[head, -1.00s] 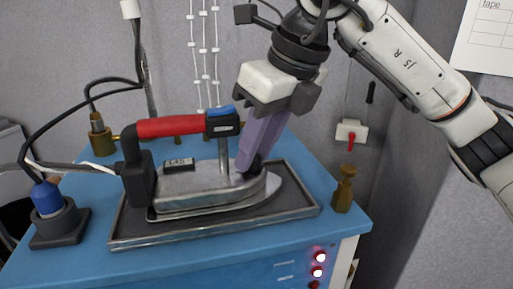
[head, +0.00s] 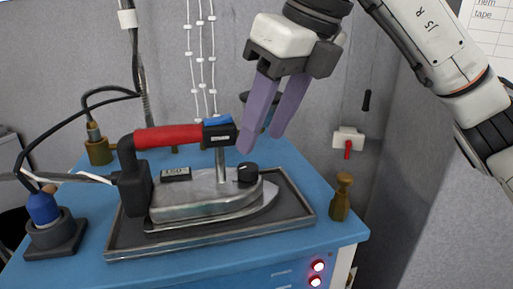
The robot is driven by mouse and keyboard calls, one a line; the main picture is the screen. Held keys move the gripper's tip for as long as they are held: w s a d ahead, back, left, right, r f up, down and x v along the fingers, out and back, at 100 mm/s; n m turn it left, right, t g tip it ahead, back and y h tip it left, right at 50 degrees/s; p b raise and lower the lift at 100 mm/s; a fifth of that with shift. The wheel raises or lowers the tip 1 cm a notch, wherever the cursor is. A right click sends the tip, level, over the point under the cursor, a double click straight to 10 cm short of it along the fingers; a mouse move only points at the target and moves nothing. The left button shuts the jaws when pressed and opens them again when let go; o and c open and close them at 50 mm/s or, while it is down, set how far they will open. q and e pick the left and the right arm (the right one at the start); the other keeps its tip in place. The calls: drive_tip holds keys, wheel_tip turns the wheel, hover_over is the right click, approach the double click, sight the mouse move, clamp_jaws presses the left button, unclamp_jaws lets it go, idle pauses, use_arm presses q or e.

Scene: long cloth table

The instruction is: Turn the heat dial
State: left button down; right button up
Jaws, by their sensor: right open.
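A black heat dial (head: 248,173) with a light mark sits on top of the front part of a metal iron (head: 195,192). The iron has a red handle (head: 170,132) and a small dark display (head: 176,174), whose digits are hard to read. The iron rests on a dark metal tray (head: 283,215). My right gripper (head: 259,144) is above and slightly right of the dial, its two purple fingers apart and empty. Its fingertips do not touch the dial. My left gripper is not in view.
The tray lies on a blue table (head: 190,262). A brass fitting (head: 341,197) stands right of the tray. A blue-capped fitting with cables (head: 44,211) stands at the left. A red switch (head: 348,145) is on the grey wall. Two red lights (head: 317,266) glow on the table front.

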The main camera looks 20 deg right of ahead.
drive_tip(key=v, duration=0.4)
drive_tip(key=shift+w, duration=0.1)
drive_tip(key=n+g+y+p, duration=0.2)
drive_tip(key=n+g+p, duration=0.45)
drive_tip(key=n, duration=0.75)
approach(250, 165)
drive_tip(key=shift+t, duration=0.95)
drive_tip(key=x, duration=0.2)
drive_tip(key=s+p+x, duration=0.1)
drive_tip(key=x, duration=0.4)
drive_tip(key=shift+s+a+f, duration=0.2)
drive_tip(key=shift+s+f, duration=0.15)
drive_tip(key=shift+s, duration=0.05)
drive_tip(key=shift+c, duration=0.2)
